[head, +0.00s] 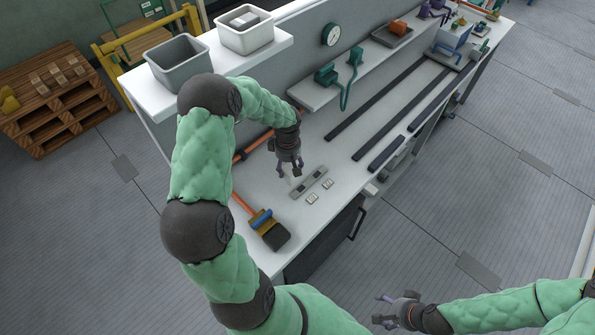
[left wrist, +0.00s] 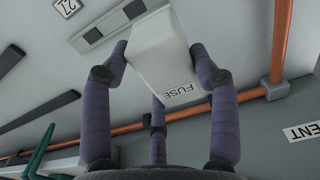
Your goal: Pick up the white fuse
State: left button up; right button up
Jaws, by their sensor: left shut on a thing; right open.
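The white fuse (left wrist: 163,65) is a white block with the word FUSE on it, seen close up in the left wrist view. My left gripper (left wrist: 160,75) is shut on it, with purple fingers on both sides of it. In the head view my left gripper (head: 291,174) is low over the workbench, beside a grey bar with slots (head: 308,182). The fuse is small there and mostly hidden by the fingers. My right gripper (head: 384,309) is open and empty over the floor at the lower right, away from the bench.
Two small label tiles (head: 312,198) lie in front of the grey bar. A brush (head: 267,228) lies near the bench's front end. An orange pipe (left wrist: 278,40) runs along the back. Bins (head: 178,62) stand on the upper shelf. Dark rails (head: 390,105) lie further along the bench.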

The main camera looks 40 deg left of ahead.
pick_arm(q)
jog(key=s+a+r, duration=0.4)
jog(key=s+a, duration=0.2)
jog(key=shift+a, duration=0.3)
